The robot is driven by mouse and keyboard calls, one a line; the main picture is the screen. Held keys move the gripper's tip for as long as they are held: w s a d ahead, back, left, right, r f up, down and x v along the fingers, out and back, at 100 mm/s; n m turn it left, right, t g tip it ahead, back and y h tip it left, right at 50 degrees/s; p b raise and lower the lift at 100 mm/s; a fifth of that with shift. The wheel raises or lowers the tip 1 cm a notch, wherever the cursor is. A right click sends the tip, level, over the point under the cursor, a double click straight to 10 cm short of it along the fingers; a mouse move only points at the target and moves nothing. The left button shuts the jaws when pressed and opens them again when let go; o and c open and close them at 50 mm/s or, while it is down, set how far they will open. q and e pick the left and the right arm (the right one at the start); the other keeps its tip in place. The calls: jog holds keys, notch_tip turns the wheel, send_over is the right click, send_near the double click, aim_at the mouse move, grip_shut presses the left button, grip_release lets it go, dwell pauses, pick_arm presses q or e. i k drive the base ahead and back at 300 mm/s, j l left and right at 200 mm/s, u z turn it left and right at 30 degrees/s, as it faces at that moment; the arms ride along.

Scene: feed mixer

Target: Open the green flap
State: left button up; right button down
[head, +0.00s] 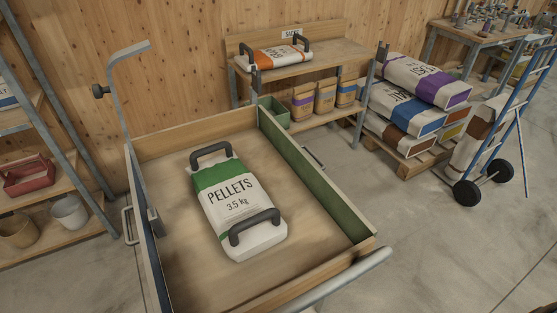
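The green flap (318,184) is the right side wall of a wooden cart bed (180,276). It stands upright, and its green inner face shows. Its outer face is mostly hidden. A dark handle (314,157) sticks out on its outer side near the middle. A white PELLETS 3.5 kg bag (238,203) with a green band and two black handles lies flat in the bed, apart from the flap. Neither of my grippers is in view.
A blue-sided left wall (149,265) and a tall bent metal post (127,120) edge the cart's left. A grey bar (335,284) crosses its front right corner. A bench (330,57), stacked sacks (410,100) and a blue hand truck (500,120) stand behind. Floor right of the cart is clear.

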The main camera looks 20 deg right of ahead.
aim_at(354, 225)
jog(key=l+u, duration=0.4)
jog(key=l, duration=0.45)
jog(key=k+l+u, duration=0.1)
jog(key=l+u, duration=0.35)
jog(key=l, duration=0.4)
jog(key=k+l, duration=0.1)
jog(key=l, duration=0.8)
jog(key=k+l, duration=0.15)
jog(key=l, duration=0.25)
jog(key=k+l, duration=0.1)
jog(key=l, duration=0.35)
